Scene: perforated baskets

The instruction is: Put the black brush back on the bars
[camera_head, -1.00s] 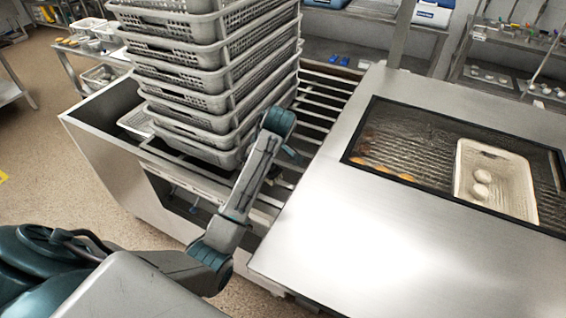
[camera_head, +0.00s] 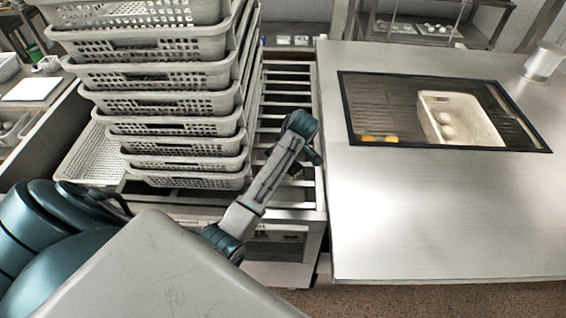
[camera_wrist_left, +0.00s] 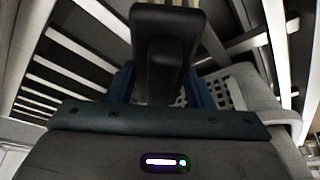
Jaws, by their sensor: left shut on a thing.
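The black brush (camera_wrist_left: 165,45) fills the upper middle of the left wrist view. My left gripper (camera_wrist_left: 165,85) is shut on it; the fingers are mostly hidden behind the brush and the wrist. In the head view, my left arm reaches over the metal bars (camera_head: 287,91), between the basket stack and the steel machine. There the fingers and the brush are mostly hidden by the wrist, so I cannot tell whether the brush touches the bars. Pale bars (camera_wrist_left: 68,43) also show in the left wrist view. My right gripper is not in view.
A tall stack of grey perforated baskets (camera_head: 165,127) stands left of my arm, close by. A steel machine (camera_head: 420,210) with a dark window is on the right; a basket with pale round items (camera_head: 455,125) lies inside. The bars behind my wrist are clear.

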